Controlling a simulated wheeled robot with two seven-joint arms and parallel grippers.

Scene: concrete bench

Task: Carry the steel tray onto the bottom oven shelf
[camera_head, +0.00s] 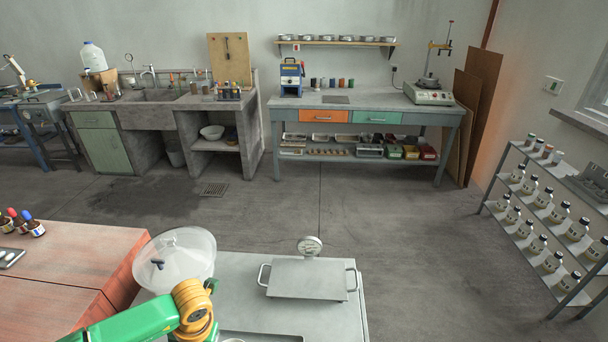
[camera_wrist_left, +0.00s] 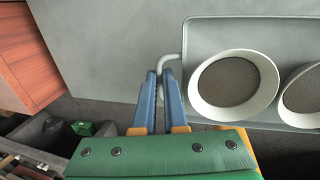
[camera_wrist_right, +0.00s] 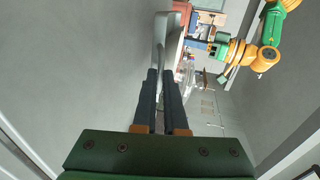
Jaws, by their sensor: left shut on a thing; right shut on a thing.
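The steel tray (camera_wrist_left: 205,35) is a flat grey tray with loop handles. In the left wrist view two white round dishes (camera_wrist_left: 234,84) with grey-brown contents stand on it, one cut by the frame edge. My left gripper (camera_wrist_left: 161,76) is shut on its handle at the tray's left side. In the head view only a strip of the tray (camera_head: 262,337) shows at the bottom edge. My right gripper (camera_wrist_right: 160,74) is shut on a narrow grey part, seen nearly end-on, which looks like the tray's other handle. No oven shelf can be made out.
A grey table (camera_head: 225,285) carries a two-handled flat plate (camera_head: 308,285) with a round dial (camera_head: 309,246) behind it. A clear dome (camera_head: 178,258) stands close to my left wrist. A reddish bench (camera_head: 70,262) is at left, a bottle rack (camera_head: 540,225) at right. Open floor lies beyond.

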